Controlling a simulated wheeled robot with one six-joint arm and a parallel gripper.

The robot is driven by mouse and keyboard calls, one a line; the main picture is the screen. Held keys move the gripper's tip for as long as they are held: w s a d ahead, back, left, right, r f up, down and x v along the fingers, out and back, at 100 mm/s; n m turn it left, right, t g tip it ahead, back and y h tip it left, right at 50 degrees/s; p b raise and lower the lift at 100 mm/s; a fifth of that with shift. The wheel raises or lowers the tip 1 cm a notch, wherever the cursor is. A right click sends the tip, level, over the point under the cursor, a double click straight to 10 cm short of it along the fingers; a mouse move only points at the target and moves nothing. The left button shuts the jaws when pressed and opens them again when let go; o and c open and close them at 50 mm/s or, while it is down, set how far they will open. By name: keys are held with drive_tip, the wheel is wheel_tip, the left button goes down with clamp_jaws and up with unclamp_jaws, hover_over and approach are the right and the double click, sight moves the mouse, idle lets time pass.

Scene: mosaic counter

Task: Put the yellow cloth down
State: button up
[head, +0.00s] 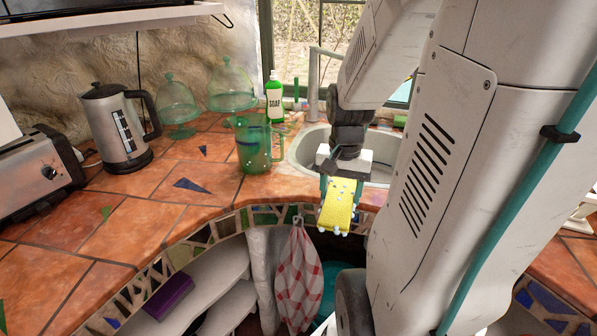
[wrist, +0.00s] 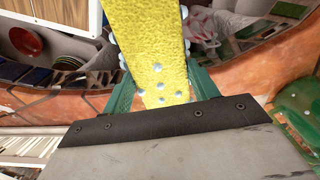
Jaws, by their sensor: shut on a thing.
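The yellow cloth (head: 337,207) has pale bobbles and hangs from my gripper (head: 339,188) in front of the counter's edge, near the sink. In the wrist view the yellow cloth (wrist: 150,45) lies between the green fingers of my gripper (wrist: 155,88). The fingers are shut on it. In the head view the cloth is apart from the tiled counter top (head: 100,225), and its lower end is in front of the mosaic edge.
A green glass pitcher (head: 254,146) stands left of the sink (head: 310,150). A soap bottle (head: 274,97), a kettle (head: 117,128) and a toaster (head: 38,170) stand further back and left. A checked towel (head: 299,275) hangs below the edge. The left counter front is clear.

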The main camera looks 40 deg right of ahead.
drive_tip(key=w+d, duration=0.2)
drive_tip(key=w, duration=0.1)
drive_tip(key=w+d, duration=0.2)
drive_tip(key=w, duration=0.2)
drive_tip(key=w+d+f, duration=0.1)
drive_tip(key=w+d, duration=0.1)
drive_tip(key=w, duration=0.1)
drive_tip(key=shift+w+d+f, duration=0.1)
drive_tip(key=shift+w+d, duration=0.25)
drive_tip(key=shift+d, duration=0.05)
drive_tip(key=shift+f, duration=1.7)
drive_tip(key=shift+f, duration=0.15)
drive_tip(key=o, duration=0.9)
drive_tip(key=shift+o, duration=0.2)
wheel_tip(320, 180, up, 12)
drive_tip(key=s+a+r+n, duration=0.2)
drive_tip(key=a+r+n, duration=0.1)
drive_tip(key=a, duration=0.5)
drive_tip(key=s+a+r+n, duration=0.3)
drive_tip(key=a, duration=0.5)
drive_tip(key=s+a+f+n+t, duration=0.1)
drive_tip(key=s+a+n, duration=0.5)
drive_tip(key=s+a, duration=0.4)
drive_tip(key=shift+s+a, duration=0.2)
drive_tip(key=shift+s, duration=0.4)
